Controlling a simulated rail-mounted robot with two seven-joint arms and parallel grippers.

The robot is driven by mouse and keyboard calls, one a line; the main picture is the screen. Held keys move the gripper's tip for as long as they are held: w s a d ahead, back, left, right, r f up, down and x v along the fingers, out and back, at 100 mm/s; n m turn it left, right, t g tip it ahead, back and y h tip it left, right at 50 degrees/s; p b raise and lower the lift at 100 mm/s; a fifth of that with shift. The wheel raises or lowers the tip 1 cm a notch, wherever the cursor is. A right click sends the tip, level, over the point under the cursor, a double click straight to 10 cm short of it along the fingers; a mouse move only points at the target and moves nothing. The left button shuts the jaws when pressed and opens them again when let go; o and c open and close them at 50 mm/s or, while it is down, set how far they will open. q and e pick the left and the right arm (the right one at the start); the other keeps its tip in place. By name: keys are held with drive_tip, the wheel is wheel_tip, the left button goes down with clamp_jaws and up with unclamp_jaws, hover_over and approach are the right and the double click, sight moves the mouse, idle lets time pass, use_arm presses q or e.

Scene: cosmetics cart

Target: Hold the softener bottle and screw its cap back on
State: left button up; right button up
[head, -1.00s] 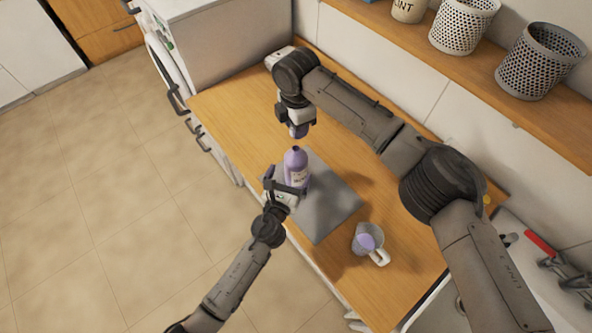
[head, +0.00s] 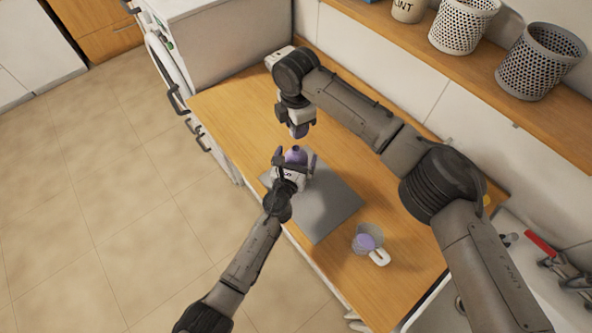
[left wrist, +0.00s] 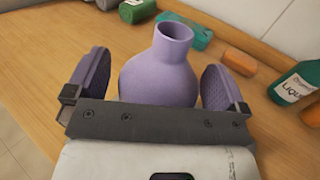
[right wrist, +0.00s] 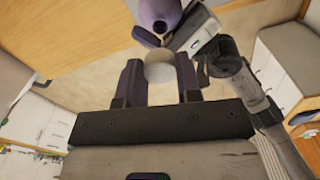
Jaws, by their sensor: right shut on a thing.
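The purple softener bottle (head: 296,156) stands on the grey mat (head: 325,210), its open neck bare; the neck shows clearly in the left wrist view (left wrist: 173,45). My left gripper (head: 295,161) is open, with one finger on each side of the bottle's upper body and small gaps visible beside the shoulder. The gripper hides the lower bottle. My right gripper (head: 299,130) is above and beyond the bottle, pointing down. It is shut on the cap, a pale rounded piece between its fingers in the right wrist view (right wrist: 160,66). The cap is apart from the neck.
A clear measuring jug (head: 368,243) with something purple in it stands at the mat's front right corner. A green bottle (left wrist: 298,83) and several small items show beyond the bottle in the left wrist view. Perforated baskets (head: 541,60) stand on the back shelf.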

sight(296, 148)
use_arm(q)
drive_tip(key=c, duration=1.3)
drive_tip(key=shift+o, duration=0.2)
use_arm(e)
drive_tip(key=shift+f, duration=2.5)
drive_tip(key=shift+f, duration=0.15)
drive_tip(key=shift+f, duration=0.75)
drive_tip(key=shift+f, duration=0.55)
